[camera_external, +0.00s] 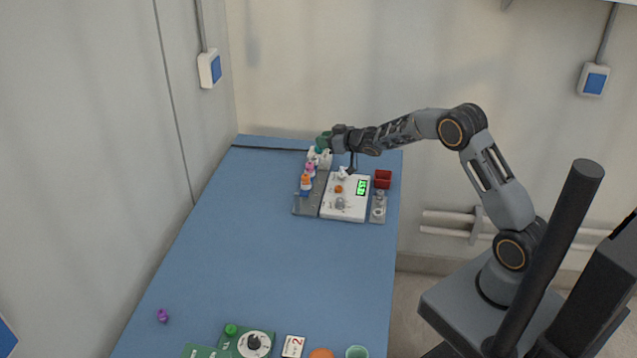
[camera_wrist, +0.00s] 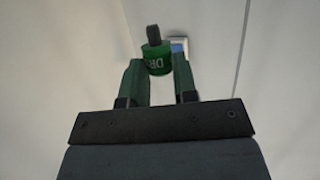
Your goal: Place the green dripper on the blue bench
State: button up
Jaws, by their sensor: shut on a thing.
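The green dripper (camera_wrist: 157,61) is a small green bottle with a dark top and partly visible white lettering. It sits between the two fingers of my gripper (camera_wrist: 156,75), which is shut on it. In the external view the green dripper (camera_external: 322,141) shows small at the end of my gripper (camera_external: 330,138), over the far end of the blue bench. The blue bench (camera_external: 265,265) is a long blue top running from the back wall to the front. The dripper appears above the small bottles; whether it touches anything is not clear.
At the bench's far end, a grey tray (camera_external: 299,207) holds small bottles, including an orange-topped one (camera_external: 305,186). Beside it are a white device (camera_external: 343,204) with a green display and a red box (camera_external: 382,179). A purple piece (camera_external: 162,315) lies front left. The middle is clear.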

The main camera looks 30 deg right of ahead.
aim_at(318, 160)
jog(key=w+f, duration=0.2)
jog(key=f, duration=0.1)
jog(key=shift+w+a+f, duration=0.15)
jog(key=shift+w+a, duration=0.05)
jog(key=shift+w, duration=0.15)
jog(key=f, duration=0.1)
jog(key=w+f, duration=0.1)
jog(key=f, duration=0.1)
jog(key=shift+p, duration=0.4)
jog(key=shift+f, duration=0.4)
jog(key=shift+f, duration=0.1)
jog(key=shift+f+b, duration=0.15)
jog(key=shift+b, duration=0.15)
jog(key=o, duration=0.9)
jog(key=shift+p, duration=0.4)
